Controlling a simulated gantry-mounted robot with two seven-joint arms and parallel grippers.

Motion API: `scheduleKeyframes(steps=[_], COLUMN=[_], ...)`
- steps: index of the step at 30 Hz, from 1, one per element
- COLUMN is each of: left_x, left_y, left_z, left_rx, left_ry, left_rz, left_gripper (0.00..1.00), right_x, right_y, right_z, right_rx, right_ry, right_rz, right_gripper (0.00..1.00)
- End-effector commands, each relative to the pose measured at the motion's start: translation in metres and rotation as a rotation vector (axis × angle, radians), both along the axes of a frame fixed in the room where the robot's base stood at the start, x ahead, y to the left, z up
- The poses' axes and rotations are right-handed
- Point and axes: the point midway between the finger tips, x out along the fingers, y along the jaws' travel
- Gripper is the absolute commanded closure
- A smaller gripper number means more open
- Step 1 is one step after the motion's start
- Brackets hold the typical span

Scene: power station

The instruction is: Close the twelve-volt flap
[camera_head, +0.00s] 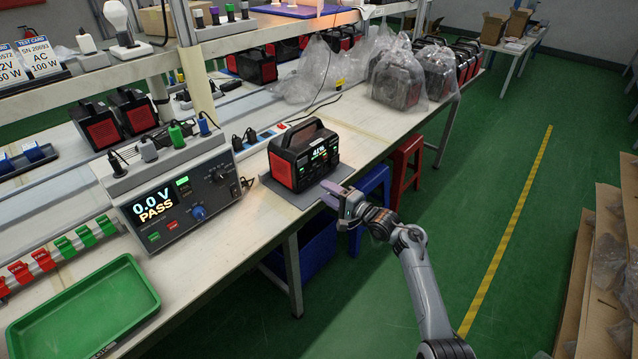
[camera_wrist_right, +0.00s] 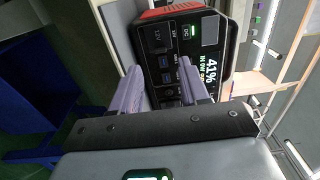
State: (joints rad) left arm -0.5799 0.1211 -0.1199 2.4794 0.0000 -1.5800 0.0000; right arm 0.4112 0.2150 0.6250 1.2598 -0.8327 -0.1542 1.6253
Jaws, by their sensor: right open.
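The power station (camera_head: 304,156), a black box with red ends and a top handle, stands on a grey mat on the bench. Its lit display reads 41% in the right wrist view (camera_wrist_right: 195,40), where the front panel appears rotated. A dark twelve-volt port area (camera_wrist_right: 157,40) shows at the upper left of that panel; whether its flap is open is too small to tell. My right gripper (camera_head: 332,193) is in front of the panel by the bench edge. Its two purple-grey fingers are apart and empty in the wrist view (camera_wrist_right: 160,82). My left gripper is not in view.
A tester (camera_head: 182,205) reading 0.0 V PASS stands left of the power station. A green tray (camera_head: 82,305) lies at the front left. Bagged power stations (camera_head: 398,78) stand farther back on the bench. Blue (camera_head: 372,188) and red (camera_head: 404,160) stools stand by the bench.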

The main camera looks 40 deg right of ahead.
Motion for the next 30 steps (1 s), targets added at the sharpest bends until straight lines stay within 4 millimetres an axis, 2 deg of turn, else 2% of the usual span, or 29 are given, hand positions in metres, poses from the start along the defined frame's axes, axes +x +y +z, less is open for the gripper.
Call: scheduleKeyframes(steps=[1, 3, 10, 15, 27, 30], left_x=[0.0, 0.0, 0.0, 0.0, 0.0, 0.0], left_y=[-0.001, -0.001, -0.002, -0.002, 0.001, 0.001], left_z=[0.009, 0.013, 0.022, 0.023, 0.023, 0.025], left_rx=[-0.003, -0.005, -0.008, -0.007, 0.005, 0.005], left_ry=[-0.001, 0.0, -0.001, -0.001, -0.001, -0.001], left_rz=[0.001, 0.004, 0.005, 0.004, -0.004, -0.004], left_gripper=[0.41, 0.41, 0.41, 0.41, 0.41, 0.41], right_x=[-0.01, -0.021, -0.046, -0.052, -0.052, -0.056], right_y=[-0.001, -0.003, -0.007, -0.009, -0.009, -0.009], right_z=[0.003, 0.002, 0.001, 0.0, 0.0, -0.006], right_rx=[0.0, 0.001, 0.001, 0.002, 0.002, 0.002], right_ry=[0.002, 0.002, 0.0, -0.001, 0.0, 0.014], right_rz=[0.0, 0.0, 0.001, 0.001, 0.001, 0.001], right_gripper=[0.55, 0.55, 0.55, 0.55, 0.55, 0.55])
